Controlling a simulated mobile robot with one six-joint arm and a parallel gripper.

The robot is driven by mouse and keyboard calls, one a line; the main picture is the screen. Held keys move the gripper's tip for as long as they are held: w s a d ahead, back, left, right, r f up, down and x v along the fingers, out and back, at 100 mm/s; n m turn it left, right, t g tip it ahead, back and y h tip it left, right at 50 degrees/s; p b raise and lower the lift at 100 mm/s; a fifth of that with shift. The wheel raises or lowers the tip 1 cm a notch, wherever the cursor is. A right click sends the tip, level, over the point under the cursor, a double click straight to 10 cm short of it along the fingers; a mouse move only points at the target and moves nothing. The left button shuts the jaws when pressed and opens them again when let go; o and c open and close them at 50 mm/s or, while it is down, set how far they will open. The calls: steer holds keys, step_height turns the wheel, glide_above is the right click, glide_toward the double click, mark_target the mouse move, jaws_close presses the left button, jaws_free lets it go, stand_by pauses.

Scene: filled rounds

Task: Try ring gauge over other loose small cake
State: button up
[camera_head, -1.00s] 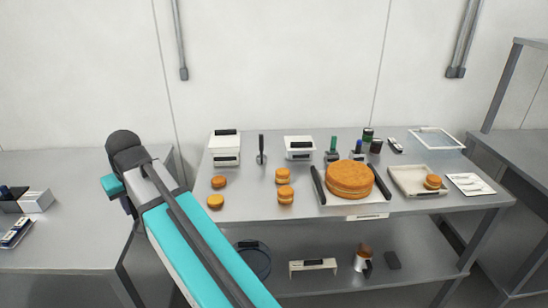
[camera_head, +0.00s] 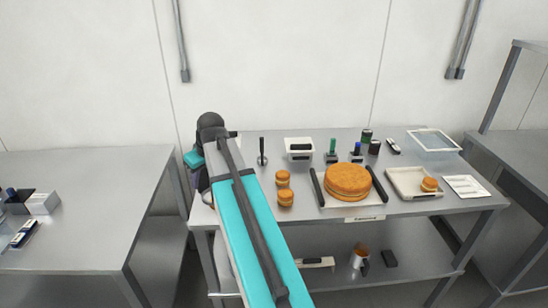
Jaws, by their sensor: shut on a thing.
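Two loose small filled cakes stand one behind the other on the steel table, a rear one (camera_head: 283,178) and a front one (camera_head: 285,197). A third small cake (camera_head: 429,184) sits in the pale tray (camera_head: 406,187) at the right. My teal and black arm stands over the table's left part, just left of the two loose cakes. My gripper's jaws are hidden behind the arm, so what they hold does not show. I cannot make out the ring gauge. Two small rounds at the table's left are hidden by the arm.
A large cake (camera_head: 348,180) lies on a board at the middle right, with dark bars beside it. A white box (camera_head: 299,146), a dark upright tool (camera_head: 262,151) and bottles stand behind. Things lie on the lower shelf. Clear tabletop lies between the loose cakes and the large cake.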

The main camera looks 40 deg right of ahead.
mark_target(285, 197)
steer(key=s+d+p, duration=0.2)
steer(key=s+d, duration=0.3)
steer(key=d, duration=0.7)
steer(key=s+d+n+p, duration=0.1)
steer(key=s+d+p, duration=0.2)
steer(key=d, duration=0.9)
steer(key=shift+s+r, duration=0.25)
steer(key=shift+s, duration=0.7)
steer(key=shift+d+f, duration=0.1)
steer(key=shift+f, duration=0.1)
steer(key=shift+f+b, duration=1.15)
steer(key=shift+f, duration=1.3)
steer(key=shift+s+f+b, duration=0.1)
steer(key=shift+f+b, duration=1.55)
steer(key=shift+f, duration=1.15)
